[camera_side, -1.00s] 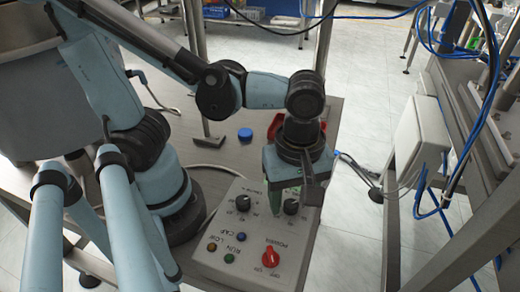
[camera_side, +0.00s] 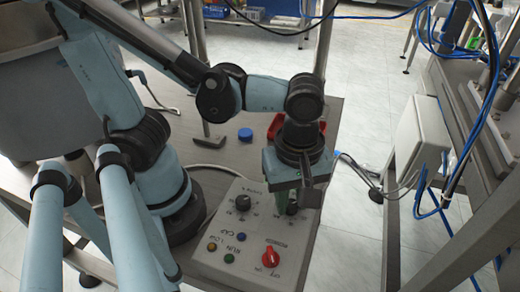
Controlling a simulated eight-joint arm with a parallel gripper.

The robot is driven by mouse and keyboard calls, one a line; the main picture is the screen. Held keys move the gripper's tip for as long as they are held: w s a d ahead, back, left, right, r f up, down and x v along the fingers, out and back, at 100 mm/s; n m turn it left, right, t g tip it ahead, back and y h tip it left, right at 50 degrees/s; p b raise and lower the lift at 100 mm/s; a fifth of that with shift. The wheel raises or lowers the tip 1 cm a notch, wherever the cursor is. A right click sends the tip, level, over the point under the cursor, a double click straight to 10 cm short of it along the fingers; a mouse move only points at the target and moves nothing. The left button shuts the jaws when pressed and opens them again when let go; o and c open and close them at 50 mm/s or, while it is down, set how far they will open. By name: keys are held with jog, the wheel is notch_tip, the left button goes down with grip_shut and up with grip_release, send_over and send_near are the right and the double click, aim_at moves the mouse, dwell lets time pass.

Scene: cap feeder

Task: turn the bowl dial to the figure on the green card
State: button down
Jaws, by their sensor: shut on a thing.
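The grey control box (camera_side: 205,268) has two black dials on its upper part. My gripper (camera_side: 288,206) points down over the right-hand black dial (camera_side: 291,209) and is shut on it. The gripper hides most of that dial and its scale, so I cannot tell what figure it points at. The left-hand black dial (camera_side: 242,202) stands free, with small marks around it that I cannot read. I cannot make out a green card in this view.
A red power knob (camera_side: 270,257) and yellow, green and blue buttons sit lower on the box. Behind my gripper are a blue cap (camera_side: 245,134) and a red tray (camera_side: 276,126). A metal post base (camera_side: 208,140) stands on the table. The table's right edge is close to the box.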

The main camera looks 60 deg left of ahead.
jog(key=m, duration=0.7)
jog(key=shift+m, duration=0.3)
jog(key=m, duration=0.3)
jog(key=shift+m, duration=0.3)
jog(key=m, duration=0.3)
jog(key=shift+m, duration=0.3)
jog(key=m, duration=1)
jog(key=shift+m, duration=2.3)
